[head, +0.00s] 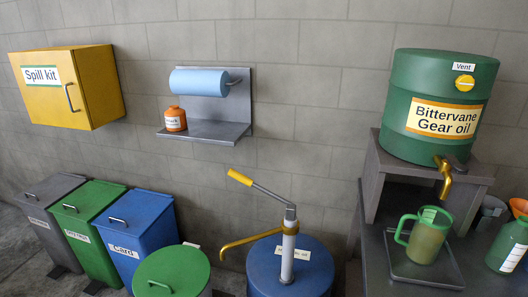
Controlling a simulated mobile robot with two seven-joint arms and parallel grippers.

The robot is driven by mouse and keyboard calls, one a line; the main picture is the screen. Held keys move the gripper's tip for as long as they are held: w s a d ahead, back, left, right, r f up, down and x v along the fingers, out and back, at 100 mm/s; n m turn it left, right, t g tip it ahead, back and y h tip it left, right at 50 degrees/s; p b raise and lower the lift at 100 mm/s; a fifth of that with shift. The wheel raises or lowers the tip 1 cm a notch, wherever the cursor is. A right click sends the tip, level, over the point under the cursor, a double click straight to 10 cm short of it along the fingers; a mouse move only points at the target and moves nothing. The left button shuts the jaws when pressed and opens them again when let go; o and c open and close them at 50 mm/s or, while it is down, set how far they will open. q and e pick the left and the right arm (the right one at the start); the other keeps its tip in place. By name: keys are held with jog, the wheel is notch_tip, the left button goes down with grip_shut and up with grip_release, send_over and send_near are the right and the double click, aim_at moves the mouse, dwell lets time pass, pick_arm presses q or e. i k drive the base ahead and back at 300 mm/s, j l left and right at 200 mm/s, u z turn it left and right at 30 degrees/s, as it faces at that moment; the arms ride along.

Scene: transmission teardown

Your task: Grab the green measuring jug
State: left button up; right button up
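The green measuring jug (429,236) stands upright on a dark square tray (421,270) at the right. It looks translucent green, and its handle points left. It is below and slightly left of the brass tap (445,177) of the green gear oil drum (437,105). Neither of my grippers shows in the head view.
A blue drum (262,282) with a hand pump (289,240) and brass spout stands left of the bench. Bins (140,235) line the left wall.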

aim_at(432, 226)
jog(key=z, duration=1.15)
